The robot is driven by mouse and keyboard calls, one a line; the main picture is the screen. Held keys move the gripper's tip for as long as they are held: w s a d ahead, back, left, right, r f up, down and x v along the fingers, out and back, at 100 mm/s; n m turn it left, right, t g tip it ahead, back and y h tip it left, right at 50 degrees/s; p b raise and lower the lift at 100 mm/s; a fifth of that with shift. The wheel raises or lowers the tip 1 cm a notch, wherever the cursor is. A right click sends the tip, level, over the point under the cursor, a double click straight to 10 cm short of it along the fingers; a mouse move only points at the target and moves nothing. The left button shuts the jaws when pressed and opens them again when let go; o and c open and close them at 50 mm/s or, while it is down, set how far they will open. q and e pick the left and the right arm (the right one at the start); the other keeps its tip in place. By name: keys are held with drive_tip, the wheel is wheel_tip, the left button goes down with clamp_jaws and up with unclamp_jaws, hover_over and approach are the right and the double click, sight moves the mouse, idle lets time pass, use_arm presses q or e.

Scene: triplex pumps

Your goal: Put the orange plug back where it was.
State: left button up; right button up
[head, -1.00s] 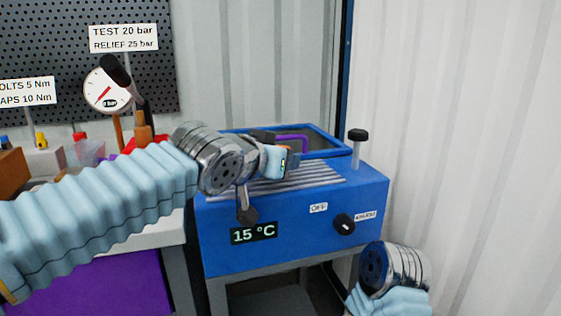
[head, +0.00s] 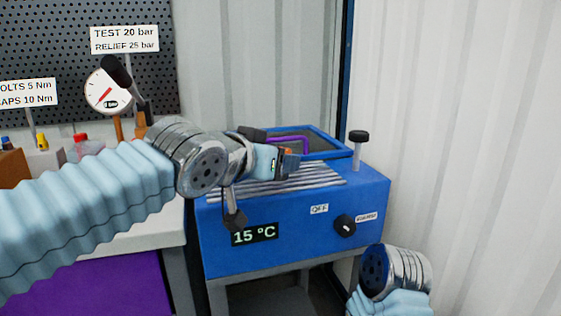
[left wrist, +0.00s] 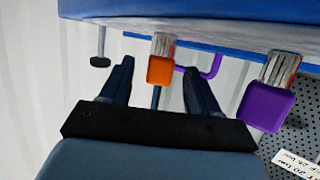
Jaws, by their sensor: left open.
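The orange plug (left wrist: 160,70) shows in the left wrist view with its silver shank against the blue surface. In the head view only a small orange part (head: 288,152) shows at my fingertips. My left gripper (left wrist: 160,85) is open, its dark fingers on either side of the plug in the picture, with gaps to both. In the head view the left gripper (head: 289,164) is over the ribbed top of the blue bath (head: 290,220). A purple plug (left wrist: 265,103) with a silver shank stands beside the orange one. My right gripper is out of view; only its wrist shows.
A black-knobbed post (head: 358,140) stands at the bath's right; it also shows in the left wrist view (left wrist: 100,62). A purple handle (head: 290,138) lies at the open tank. A gauge (head: 107,92) is at the left. A pale wall closes off the right.

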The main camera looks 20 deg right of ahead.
use_arm(q)
drive_tip(key=v, duration=0.8)
drive_tip(key=shift+s+a, duration=0.2)
drive_tip(key=shift+s, duration=0.05)
drive_tip(key=shift+r, duration=0.1)
